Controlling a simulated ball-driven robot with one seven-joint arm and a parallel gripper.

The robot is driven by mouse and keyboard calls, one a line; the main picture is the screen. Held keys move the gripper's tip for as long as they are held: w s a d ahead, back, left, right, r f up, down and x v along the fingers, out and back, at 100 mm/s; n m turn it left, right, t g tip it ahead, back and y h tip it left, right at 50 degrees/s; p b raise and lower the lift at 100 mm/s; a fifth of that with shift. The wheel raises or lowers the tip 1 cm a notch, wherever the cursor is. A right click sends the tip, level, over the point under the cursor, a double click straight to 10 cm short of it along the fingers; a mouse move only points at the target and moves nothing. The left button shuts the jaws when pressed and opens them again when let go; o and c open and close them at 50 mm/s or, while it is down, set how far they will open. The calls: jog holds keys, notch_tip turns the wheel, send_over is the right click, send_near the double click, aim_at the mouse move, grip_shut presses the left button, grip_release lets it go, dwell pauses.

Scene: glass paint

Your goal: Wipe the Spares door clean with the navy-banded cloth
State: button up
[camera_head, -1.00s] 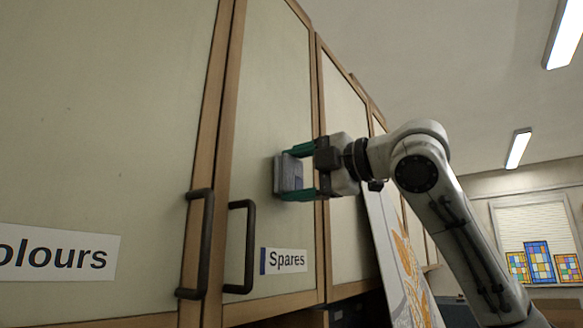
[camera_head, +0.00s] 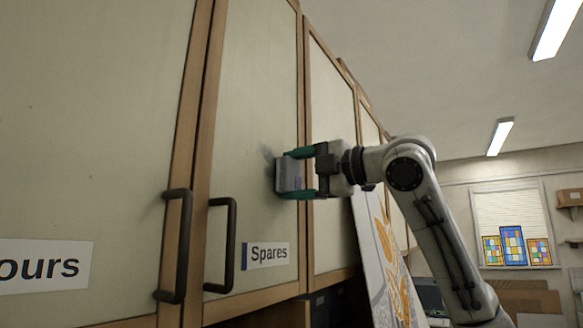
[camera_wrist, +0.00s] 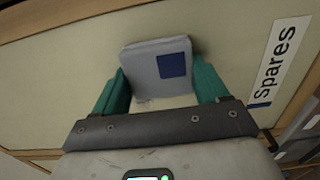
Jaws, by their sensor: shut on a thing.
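The Spares door (camera_head: 255,110) is a pale panel in a wooden frame, with a dark handle (camera_head: 231,245) and a "Spares" label (camera_head: 266,256) low on it. My gripper (camera_head: 296,173) is shut on a folded grey cloth (camera_head: 287,175) with a navy patch and holds it at the door's right part. The cloth is at or very near the panel; I cannot tell if it touches. A faint grey smudge (camera_head: 266,153) shows on the panel just above and left of the cloth. In the wrist view the cloth (camera_wrist: 145,72) lies between the green fingers, its navy patch toward me.
A neighbouring door (camera_head: 85,120) with its own handle (camera_head: 176,245) stands at the left. More cupboard doors (camera_head: 331,160) run off to the right. A painted panel (camera_head: 383,255) leans below my arm. A window with coloured glass panes (camera_head: 514,247) is at the far right.

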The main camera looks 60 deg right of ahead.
aim_at(252, 152)
jog(key=shift+d, duration=0.3)
jog(key=shift+a, duration=0.1)
jog(key=shift+s+a+b, duration=0.15)
jog(key=shift+a+b, duration=0.55)
jog(key=shift+a, duration=2.65)
jog(key=shift+a, duration=1.55)
jog(key=shift+r+p, duration=0.8)
jog(key=shift+r, duration=0.45)
jog(key=shift+d+f+p, duration=0.1)
jog(key=shift+d+p, duration=0.45)
jog(key=shift+d, duration=4.45)
jog(key=shift+w+a+b, duration=0.2)
jog(key=shift+a+b, duration=0.3)
jog(key=shift+a, duration=1.4)
jog(key=shift+s+a+b, duration=0.15)
jog(key=shift+a+b, duration=0.2)
jog(key=shift+a, duration=1.25)
jog(key=shift+s+a+b, duration=0.15)
jog(key=shift+a+b, duration=0.15)
jog(key=shift+a, duration=1.3)
